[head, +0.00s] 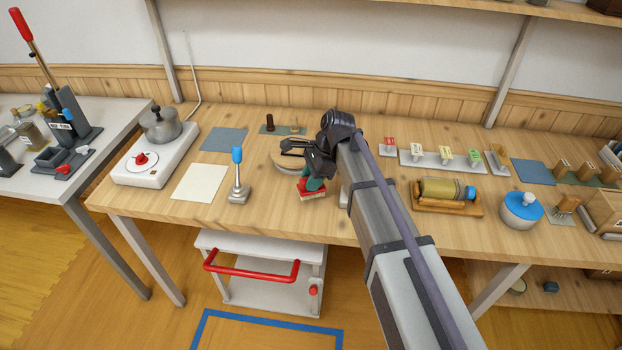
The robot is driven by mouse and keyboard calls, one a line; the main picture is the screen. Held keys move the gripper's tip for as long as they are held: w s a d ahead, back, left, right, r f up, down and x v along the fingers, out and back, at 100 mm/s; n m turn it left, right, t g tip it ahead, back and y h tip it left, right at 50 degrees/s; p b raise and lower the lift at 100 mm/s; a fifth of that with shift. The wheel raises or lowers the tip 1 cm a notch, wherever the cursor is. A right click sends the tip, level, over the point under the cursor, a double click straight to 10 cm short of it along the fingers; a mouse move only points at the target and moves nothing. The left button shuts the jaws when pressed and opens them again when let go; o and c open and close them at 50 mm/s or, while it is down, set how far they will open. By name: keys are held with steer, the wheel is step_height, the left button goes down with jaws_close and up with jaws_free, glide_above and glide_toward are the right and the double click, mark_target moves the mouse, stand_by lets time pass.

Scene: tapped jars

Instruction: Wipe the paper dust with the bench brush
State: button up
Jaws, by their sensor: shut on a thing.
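My gripper (313,166) is over the middle of the wooden bench (255,207), shut on the bench brush (312,188). The brush has a teal handle and a red block with a pale lower edge. It is roughly upright, low over the bench or touching it; I cannot tell which. The gripper hides the top of its handle. I cannot make out the paper dust in this view.
A blue-topped lever (238,172) stands left of the brush, by a cream sheet (200,182). A round wooden disc (285,162) lies just behind. A hotplate (155,160) with a pot is at left. Right of my arm are small tags (430,158), a roller cradle (447,209) and a blue-lidded jar (521,209).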

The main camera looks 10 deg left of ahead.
steer(key=shift+r+p, duration=1.3)
steer(key=shift+r, duration=0.55)
steer(key=shift+r, duration=0.1)
step_height(320, 180, up, 3)
steer(key=p, duration=0.3)
steer(key=shift+a, duration=0.1)
